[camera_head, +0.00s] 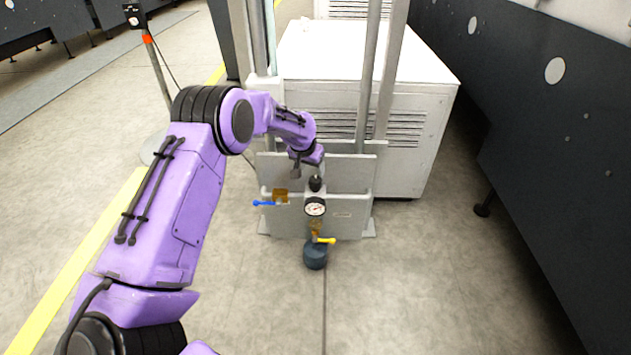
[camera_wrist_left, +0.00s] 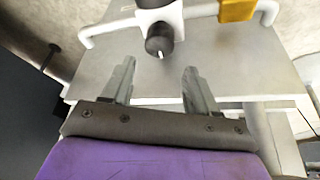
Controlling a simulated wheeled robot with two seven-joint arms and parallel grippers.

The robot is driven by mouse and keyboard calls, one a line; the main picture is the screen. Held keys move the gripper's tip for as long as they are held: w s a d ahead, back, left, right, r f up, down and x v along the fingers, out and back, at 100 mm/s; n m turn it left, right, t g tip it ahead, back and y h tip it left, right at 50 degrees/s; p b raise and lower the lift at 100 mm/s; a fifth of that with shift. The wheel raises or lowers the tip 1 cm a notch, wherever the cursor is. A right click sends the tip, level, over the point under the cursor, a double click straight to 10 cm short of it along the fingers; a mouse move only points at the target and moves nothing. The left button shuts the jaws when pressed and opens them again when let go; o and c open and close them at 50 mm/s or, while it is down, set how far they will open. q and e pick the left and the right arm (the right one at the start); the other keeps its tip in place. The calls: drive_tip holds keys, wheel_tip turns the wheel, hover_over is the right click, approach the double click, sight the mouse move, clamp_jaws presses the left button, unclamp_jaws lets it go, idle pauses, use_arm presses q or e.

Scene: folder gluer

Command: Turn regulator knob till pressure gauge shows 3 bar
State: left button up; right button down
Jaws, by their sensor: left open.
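The regulator knob (camera_head: 315,183) is a small black knob on top of the regulator, on a grey panel. The round white pressure gauge (camera_head: 315,207) sits just below it; its needle is too small to read. My left gripper (camera_head: 296,169) is above and slightly left of the knob in the head view. In the left wrist view, the black knob (camera_wrist_left: 159,40) lies just beyond the fingertips, roughly centred between them. My left gripper (camera_wrist_left: 158,64) is open and empty there, apart from the knob. My right gripper is not in view.
A blue-handled valve (camera_head: 263,203) is left of the gauge. Upright posts (camera_head: 369,80) and a white cabinet (camera_head: 405,150) stand behind. Dark machine panels (camera_head: 550,140) line the right; the front floor is clear.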

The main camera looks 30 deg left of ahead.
sight(315, 179)
use_arm(q)
drive_tip(key=b+x, duration=0.2)
drive_tip(key=x, duration=0.7)
drive_tip(key=shift+s+f, duration=0.1)
drive_tip(key=shift+d, duration=0.1)
drive_tip(key=c, duration=0.8)
